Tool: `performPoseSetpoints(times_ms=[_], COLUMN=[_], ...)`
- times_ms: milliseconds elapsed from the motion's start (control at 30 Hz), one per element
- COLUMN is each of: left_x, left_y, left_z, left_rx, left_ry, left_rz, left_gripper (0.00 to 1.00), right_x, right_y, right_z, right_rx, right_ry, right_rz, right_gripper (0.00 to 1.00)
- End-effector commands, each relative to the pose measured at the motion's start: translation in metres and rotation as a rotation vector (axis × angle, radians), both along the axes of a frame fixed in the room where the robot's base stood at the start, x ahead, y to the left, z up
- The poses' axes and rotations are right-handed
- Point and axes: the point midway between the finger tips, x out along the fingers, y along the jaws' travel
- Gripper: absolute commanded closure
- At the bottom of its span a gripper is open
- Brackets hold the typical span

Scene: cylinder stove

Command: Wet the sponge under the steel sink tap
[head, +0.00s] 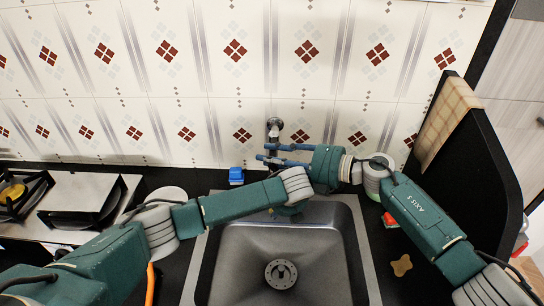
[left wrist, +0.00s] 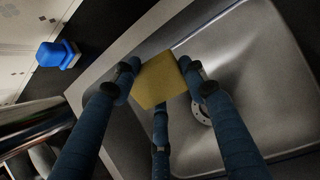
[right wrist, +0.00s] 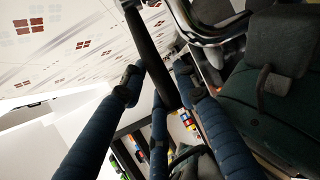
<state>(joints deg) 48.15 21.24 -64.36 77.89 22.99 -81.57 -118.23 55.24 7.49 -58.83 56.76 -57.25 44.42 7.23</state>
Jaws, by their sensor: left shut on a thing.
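The yellow sponge (left wrist: 160,80) is between the fingers of my left gripper (left wrist: 158,76), over the steel sink. My left gripper is shut on it; in the head view the arms hide the sponge. The steel sink (head: 232,265) is in the lower middle of the head view. The chrome tap (head: 274,126) shows at the wall behind it; a chrome part also shows in the right wrist view (right wrist: 232,30). My right gripper (head: 268,153) points left, just in front of the tap. Its fingers are apart, with a dark bar (right wrist: 150,55) passing between them. I see no water.
A blue object (head: 236,176) stands behind the sink's left corner; a stove (head: 95,205) lies left. A tan board (head: 445,120) leans against the dark panel at right. A brown star-shaped piece (head: 401,265) lies on the counter right of the sink.

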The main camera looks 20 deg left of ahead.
Motion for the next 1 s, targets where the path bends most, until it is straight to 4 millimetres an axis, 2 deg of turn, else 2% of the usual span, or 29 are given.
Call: performPoseSetpoints(times_ms=[33, 100, 133, 1000], left_x=[0.000, 0.000, 0.000, 0.000], left_y=[0.000, 0.000, 0.000, 0.000], left_z=[0.000, 0.000, 0.000, 0.000], left_rx=[0.000, 0.000, 0.000, 0.000], left_ry=[0.000, 0.000, 0.000, 0.000], left_rz=[0.000, 0.000, 0.000, 0.000], left_gripper=[0.78, 0.78, 0.78, 0.78], right_x=[0.000, 0.000, 0.000, 0.004], right_y=[0.000, 0.000, 0.000, -0.013], right_z=[0.000, 0.000, 0.000, -0.001], right_rx=[0.000, 0.000, 0.000, -0.001], right_ry=[0.000, 0.000, 0.000, 0.004], right_rz=[0.000, 0.000, 0.000, 0.125], right_gripper=[0.85, 0.99, 1.00, 1.00])
